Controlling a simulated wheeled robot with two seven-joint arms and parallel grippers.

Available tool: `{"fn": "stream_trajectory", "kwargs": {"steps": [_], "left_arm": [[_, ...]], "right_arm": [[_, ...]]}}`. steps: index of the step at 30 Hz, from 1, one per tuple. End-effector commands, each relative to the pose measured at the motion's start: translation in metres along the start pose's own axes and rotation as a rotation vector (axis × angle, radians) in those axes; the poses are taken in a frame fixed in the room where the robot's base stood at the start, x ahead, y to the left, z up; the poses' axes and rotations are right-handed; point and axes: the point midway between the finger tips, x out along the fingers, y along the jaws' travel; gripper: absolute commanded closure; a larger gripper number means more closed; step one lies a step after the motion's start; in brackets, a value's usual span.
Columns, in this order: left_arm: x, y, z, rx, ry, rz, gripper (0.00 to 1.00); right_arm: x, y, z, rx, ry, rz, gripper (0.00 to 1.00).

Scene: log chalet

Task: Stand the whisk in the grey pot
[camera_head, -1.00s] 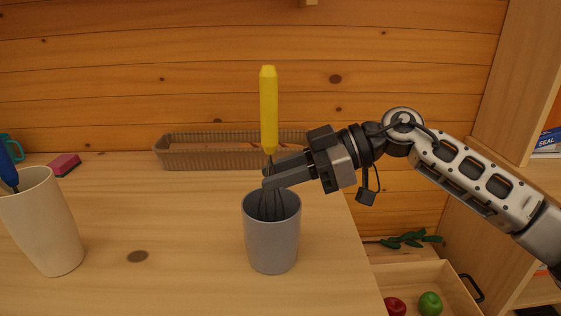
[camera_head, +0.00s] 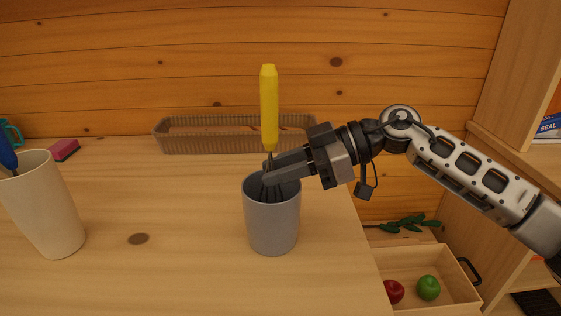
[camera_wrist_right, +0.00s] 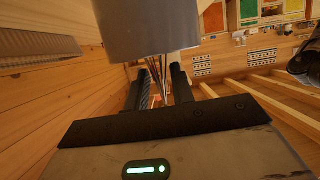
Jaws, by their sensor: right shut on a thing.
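The whisk has a yellow handle (camera_head: 269,105) that stands nearly upright, with its dark wire end down inside the grey pot (camera_head: 272,222). The pot stands upright on the wooden table, and its wall hides the lower wires. My right gripper (camera_head: 267,172) reaches in from the right and is shut on the whisk just below the handle, level with the pot's rim. In the right wrist view the grey pot (camera_wrist_right: 148,28) fills the top middle, with the whisk's wires (camera_wrist_right: 155,68) between the fingers. My left gripper is not in view.
A cream cup (camera_head: 45,210) with a blue-handled tool stands at the left. A ribbed basket (camera_head: 215,143) and a pink sponge (camera_head: 64,149) are at the back. An open drawer (camera_head: 450,262) with apples is beyond the table's right edge. Table between cup and pot is clear.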

Motion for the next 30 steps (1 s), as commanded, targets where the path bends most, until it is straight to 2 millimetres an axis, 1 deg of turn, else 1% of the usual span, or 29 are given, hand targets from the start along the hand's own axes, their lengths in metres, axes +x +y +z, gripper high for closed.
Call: {"fn": "stream_trajectory", "kwargs": {"steps": [14,15,17,18,27,30], "left_arm": [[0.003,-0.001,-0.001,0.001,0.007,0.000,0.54],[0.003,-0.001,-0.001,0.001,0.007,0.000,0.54],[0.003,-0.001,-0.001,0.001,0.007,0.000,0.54],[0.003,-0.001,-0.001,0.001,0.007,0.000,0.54],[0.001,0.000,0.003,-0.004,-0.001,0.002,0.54],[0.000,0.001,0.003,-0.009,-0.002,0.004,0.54]], "right_arm": [[0.009,-0.001,0.024,0.002,-0.001,-0.001,0.99],[0.009,-0.001,0.025,0.001,0.000,-0.001,0.73],[0.009,-0.001,0.024,0.000,-0.001,-0.001,0.56],[0.009,-0.001,0.024,0.000,-0.001,-0.001,0.50],[0.010,-0.002,0.027,0.004,-0.007,-0.006,0.50],[-0.001,-0.001,0.028,0.004,-0.008,-0.003,0.50]]}}
